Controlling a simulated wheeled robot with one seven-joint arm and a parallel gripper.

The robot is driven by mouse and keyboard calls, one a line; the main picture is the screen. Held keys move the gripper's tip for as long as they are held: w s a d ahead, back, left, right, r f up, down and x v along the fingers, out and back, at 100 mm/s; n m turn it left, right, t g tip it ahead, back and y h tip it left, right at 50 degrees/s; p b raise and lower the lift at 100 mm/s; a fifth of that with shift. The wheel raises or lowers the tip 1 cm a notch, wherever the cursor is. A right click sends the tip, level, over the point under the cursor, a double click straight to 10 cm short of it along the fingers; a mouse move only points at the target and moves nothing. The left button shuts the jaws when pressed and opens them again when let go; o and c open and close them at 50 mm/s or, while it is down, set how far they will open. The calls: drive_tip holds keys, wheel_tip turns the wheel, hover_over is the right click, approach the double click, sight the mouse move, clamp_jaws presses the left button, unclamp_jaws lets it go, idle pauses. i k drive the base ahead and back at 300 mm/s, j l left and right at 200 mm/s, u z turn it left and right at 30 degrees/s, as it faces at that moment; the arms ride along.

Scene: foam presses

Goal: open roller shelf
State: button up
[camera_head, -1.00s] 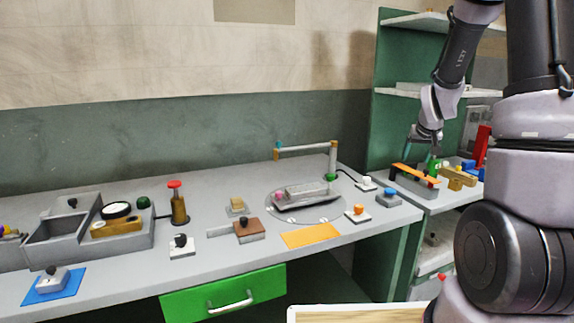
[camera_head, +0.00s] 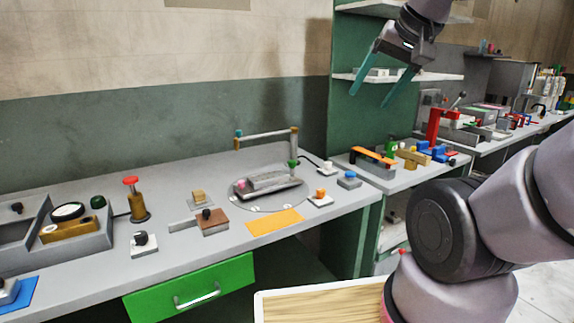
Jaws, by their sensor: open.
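My gripper (camera_head: 369,97) is open and empty, its two teal fingers spread and pointing down. It is raised in front of the green shelf unit (camera_head: 350,122), overlapping its white middle shelf (camera_head: 437,76) in the picture; I see no contact. A green drawer (camera_head: 190,288) with a light handle (camera_head: 197,297) sits under the grey workbench, to the lower left and far from my gripper. Its front looks flush with the bench. I cannot tell for sure which part is the roller shelf.
The workbench (camera_head: 345,205) carries a round press plate (camera_head: 268,203), a red-topped post (camera_head: 137,200) and an orange mat (camera_head: 273,221). A second bench at right holds a red clamp (camera_head: 436,125) and coloured blocks. A wood-topped surface (camera_head: 320,305) is at the front.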

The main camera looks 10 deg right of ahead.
sight(392, 235)
drive_tip(key=z, duration=1.15)
drive_tip(key=i+l, duration=0.7)
drive_tip(key=l, duration=0.25)
drive_tip(key=i+l+u, duration=0.1)
drive_tip(key=i+l, duration=0.65)
drive_tip(key=l, duration=0.2)
drive_tip(key=i+l, duration=0.3)
drive_tip(key=l, duration=0.2)
drive_tip(key=i+j, duration=0.25)
drive_tip(key=j, duration=0.15)
drive_tip(key=u, duration=0.05)
